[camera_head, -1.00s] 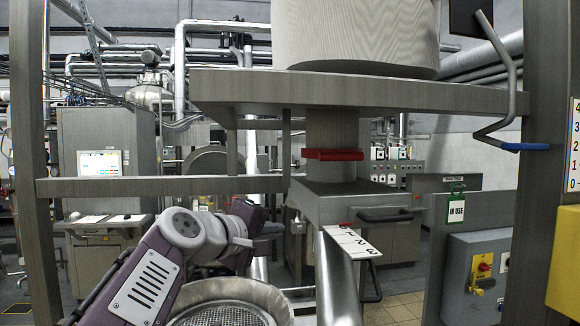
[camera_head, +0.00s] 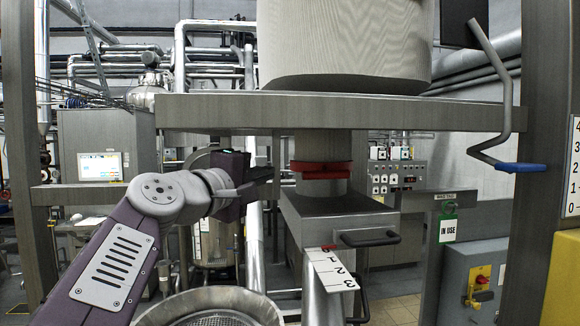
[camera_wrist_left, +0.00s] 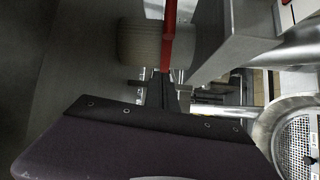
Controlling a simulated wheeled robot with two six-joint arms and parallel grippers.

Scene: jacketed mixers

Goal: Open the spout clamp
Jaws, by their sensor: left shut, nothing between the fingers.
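The red spout clamp (camera_head: 322,170) sits across the grey spout (camera_head: 322,148) under the shelf that bears the large pale vessel. In the left wrist view the clamp is a red bar (camera_wrist_left: 169,38) in front of the pale spout (camera_wrist_left: 140,42). My left gripper (camera_head: 270,174) is left of the clamp at nearly its height, with its fingers shut and empty, pointing towards it. In the wrist view the dark fingers (camera_wrist_left: 163,88) lie just below the end of the red bar; whether they touch it I cannot tell. My right gripper is out of view.
A grey box-shaped chute (camera_head: 340,210) with a black handle (camera_head: 370,239) and a numbered scale (camera_head: 333,270) is below the spout. A round sieve (camera_head: 215,315) stands low in front. A blue-ended crank (camera_head: 520,167) hangs at the right.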

